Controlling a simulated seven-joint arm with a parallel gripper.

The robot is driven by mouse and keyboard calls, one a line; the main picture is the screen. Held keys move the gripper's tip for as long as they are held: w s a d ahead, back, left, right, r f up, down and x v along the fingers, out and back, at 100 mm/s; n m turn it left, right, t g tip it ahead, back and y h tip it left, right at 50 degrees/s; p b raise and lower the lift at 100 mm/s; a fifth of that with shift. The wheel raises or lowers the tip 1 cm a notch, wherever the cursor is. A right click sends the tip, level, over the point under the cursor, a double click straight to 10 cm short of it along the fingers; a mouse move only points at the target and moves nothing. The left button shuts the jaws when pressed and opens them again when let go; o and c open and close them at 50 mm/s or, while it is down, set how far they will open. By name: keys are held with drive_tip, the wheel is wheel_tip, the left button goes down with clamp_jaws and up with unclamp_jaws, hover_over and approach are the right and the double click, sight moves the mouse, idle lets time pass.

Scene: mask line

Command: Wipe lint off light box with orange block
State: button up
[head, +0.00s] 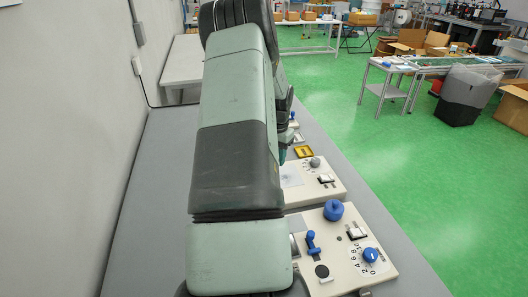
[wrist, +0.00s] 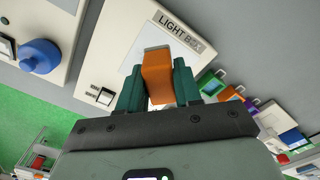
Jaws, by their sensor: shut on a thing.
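My gripper (wrist: 157,82) is shut on the orange block (wrist: 157,66), held between its two green fingers in the wrist view. The block is over the light box (wrist: 182,27), a cream panel with "LIGHT BOX" printed along one edge. Its pale screen (wrist: 127,62) shows beside and beyond the block. I cannot tell whether the block touches the screen. I can make out no lint; part of the screen is hidden by the block and fingers. In the head view the light box (head: 321,190) is partly behind my arm, and my gripper is hidden.
A switch (wrist: 104,97) sits on the light box. A neighbouring panel (head: 340,270) carries blue knobs (head: 333,210) and a dial. Several coloured padlock-like pieces (wrist: 228,94) are on the other side. A wall (head: 60,130) runs along the left of the grey table (head: 150,200).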

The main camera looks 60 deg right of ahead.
drive_tip(key=shift+f, duration=3.25)
drive_tip(key=shift+s+d+f, duration=0.3)
drive_tip(key=shift+f, duration=0.35)
drive_tip(key=shift+s+d, duration=2.4)
drive_tip(key=shift+w+a, duration=2.8)
drive_tip(key=shift+s+r, duration=0.1)
drive_tip(key=shift+r, duration=4)
